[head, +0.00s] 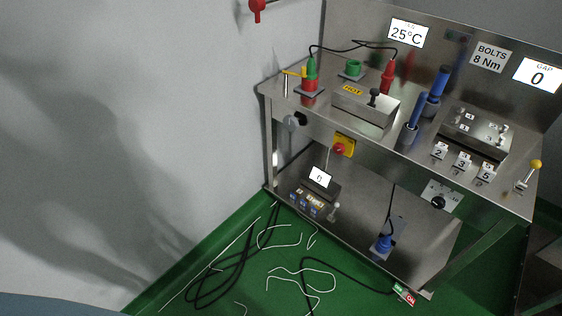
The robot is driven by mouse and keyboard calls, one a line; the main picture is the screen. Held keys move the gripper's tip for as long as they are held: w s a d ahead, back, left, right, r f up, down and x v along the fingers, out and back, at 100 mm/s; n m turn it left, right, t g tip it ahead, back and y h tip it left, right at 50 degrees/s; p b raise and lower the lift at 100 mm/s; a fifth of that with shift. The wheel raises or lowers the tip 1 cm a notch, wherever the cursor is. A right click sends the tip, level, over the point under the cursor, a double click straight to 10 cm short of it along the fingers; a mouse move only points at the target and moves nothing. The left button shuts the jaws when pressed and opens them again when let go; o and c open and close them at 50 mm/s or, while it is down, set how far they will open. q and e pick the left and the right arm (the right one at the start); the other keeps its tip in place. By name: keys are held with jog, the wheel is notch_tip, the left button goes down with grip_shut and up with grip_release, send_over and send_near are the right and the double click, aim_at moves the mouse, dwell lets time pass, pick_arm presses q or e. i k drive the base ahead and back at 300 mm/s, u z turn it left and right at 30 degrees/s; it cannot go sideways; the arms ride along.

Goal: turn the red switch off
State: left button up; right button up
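Several red controls show in the head view, and I cannot tell for certain which one is the red switch. A red lever handle (257,10) is on the grey wall at the top, left of the bench. A red round knob (340,149) sits on a yellow plate (347,140) on the bench's front. A small red and green block (404,294) marked ON lies at the bench's lower front corner near the floor. Neither of my grippers is in view.
The steel bench (300,118) carries a HOT box (362,108), blue-handled tools (434,90), red and green plugs and numbered blocks. Its lower shelf (350,222) holds a small display unit (320,180) and a blue plug (381,244). Loose black and white cables (300,272) lie on the green floor.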

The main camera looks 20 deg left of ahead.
aim_at(338, 149)
jog(key=u, duration=0.7)
jog(key=i, duration=0.8)
jog(key=z, duration=0.35)
